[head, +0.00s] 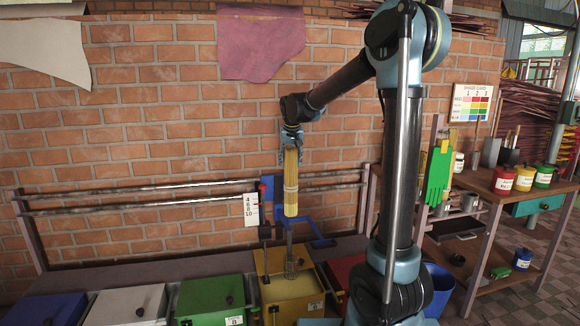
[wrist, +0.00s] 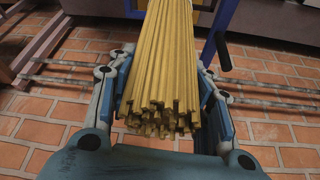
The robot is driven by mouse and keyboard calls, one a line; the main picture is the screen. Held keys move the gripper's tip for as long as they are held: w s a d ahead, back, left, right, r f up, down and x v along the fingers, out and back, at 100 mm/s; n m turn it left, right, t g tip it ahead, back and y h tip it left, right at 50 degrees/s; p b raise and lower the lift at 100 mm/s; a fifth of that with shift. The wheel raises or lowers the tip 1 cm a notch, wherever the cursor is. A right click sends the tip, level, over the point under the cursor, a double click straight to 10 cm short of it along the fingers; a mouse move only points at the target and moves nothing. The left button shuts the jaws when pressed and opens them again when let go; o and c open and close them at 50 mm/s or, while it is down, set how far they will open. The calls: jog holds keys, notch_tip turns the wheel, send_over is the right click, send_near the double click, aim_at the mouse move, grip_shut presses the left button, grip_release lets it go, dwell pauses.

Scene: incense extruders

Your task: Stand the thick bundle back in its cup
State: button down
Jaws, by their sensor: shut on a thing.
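The thick bundle (head: 291,185) of yellow sticks hangs upright under my gripper (head: 291,148) in the head view. In the wrist view the bundle (wrist: 165,75) lies between the two fingers, its many stick ends facing the camera. My gripper (wrist: 165,98) is shut on it near its upper end.
A yellow box (head: 286,293) stands below the bundle, with a green box (head: 212,298) to its left and a red one (head: 341,268) to its right. A blue bracket (head: 318,232) and a white number scale (head: 251,211) are close beside the bundle. A brick wall (head: 150,150) is behind.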

aim_at(291, 148)
jog(key=shift+r, duration=3.15)
